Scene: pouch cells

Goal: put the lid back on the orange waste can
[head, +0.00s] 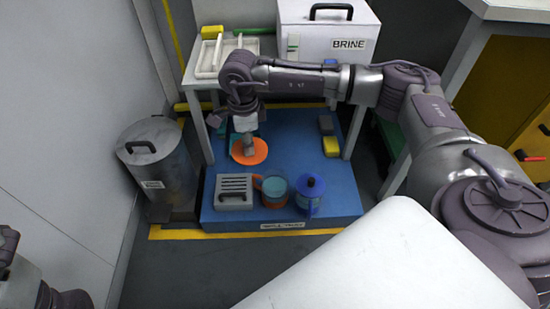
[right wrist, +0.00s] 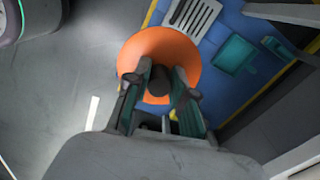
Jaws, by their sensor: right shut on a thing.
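The lid is an orange disc (head: 258,153) in the head view, above the blue platform near its back left. In the right wrist view the orange lid (right wrist: 145,45) has a dark knob between my fingers. My right gripper (head: 248,143) is shut on this knob, and it shows in the right wrist view (right wrist: 160,85). The orange waste can (head: 271,193) stands at the platform's front middle, with its top open and a teal inside. It is apart from the lid, to the right and nearer in the head view. Only part of my left arm shows, without its gripper.
A blue lidded can (head: 309,193) stands right of the orange can, and a grey slatted box (head: 234,191) left of it. A grey bin (head: 160,165) stands off the platform. The white table (head: 190,77) bears the BRINE box (head: 325,38). A yellow block (head: 331,147) lies at right.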

